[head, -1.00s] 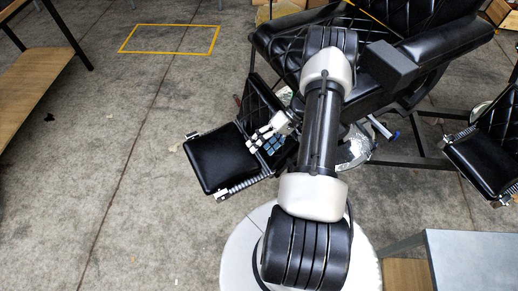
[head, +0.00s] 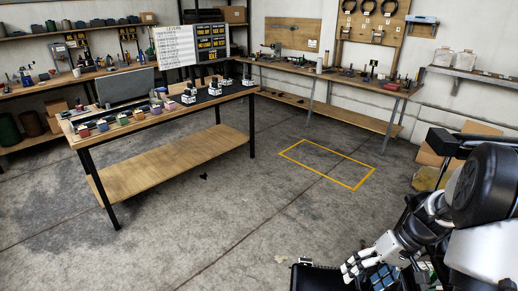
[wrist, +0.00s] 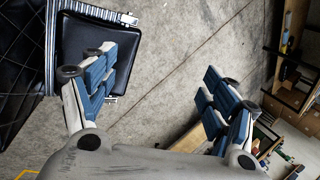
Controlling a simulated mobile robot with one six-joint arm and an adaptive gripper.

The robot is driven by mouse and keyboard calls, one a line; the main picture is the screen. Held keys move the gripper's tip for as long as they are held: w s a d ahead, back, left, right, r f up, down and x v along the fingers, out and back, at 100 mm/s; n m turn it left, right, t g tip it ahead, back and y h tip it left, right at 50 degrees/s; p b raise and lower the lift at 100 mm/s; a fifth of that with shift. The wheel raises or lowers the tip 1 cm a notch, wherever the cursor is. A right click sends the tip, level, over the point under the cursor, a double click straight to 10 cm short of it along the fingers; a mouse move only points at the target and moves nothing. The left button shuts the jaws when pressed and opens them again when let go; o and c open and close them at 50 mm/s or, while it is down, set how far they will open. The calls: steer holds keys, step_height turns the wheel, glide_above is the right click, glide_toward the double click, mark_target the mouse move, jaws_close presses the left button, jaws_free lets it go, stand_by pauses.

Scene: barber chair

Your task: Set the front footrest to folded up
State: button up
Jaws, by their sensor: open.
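The front footrest shows in the wrist view as a black padded plate (wrist: 100,48) with silver ribbed strips (wrist: 50,40) along its edges. A black quilted panel (wrist: 18,70) adjoins it at the left. In the head view only part of the dark footrest (head: 312,279) shows at the bottom edge, so its angle is hard to tell there. My gripper (wrist: 155,92) is open and empty, its blue-padded fingers wide apart. The left fingers overlap the pad in the wrist view; contact cannot be told. In the head view my gripper (head: 366,270) is beside the footrest's right part.
A wooden workbench (head: 175,160) with small coloured items stands at the left. Shelves and a long bench (head: 330,75) line the walls. A yellow floor outline (head: 328,163) and open concrete floor lie between. Most of the chair is out of the head view.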

steer(key=s+a+r+n+t+h, duration=0.1)
steer(key=s+a+r+h, duration=0.4)
steer(key=a+r, duration=0.8)
steer(key=s+a+r+t, duration=0.3)
steer(key=s+r, duration=0.3)
steer(key=s, duration=0.5)
steer(key=shift+s+a+t+h, duration=0.3)
steer(key=shift+a+t, duration=0.1)
steer(key=shift+a, duration=0.15)
steer(key=shift+w+r, duration=0.1)
steer(key=shift+w, duration=0.05)
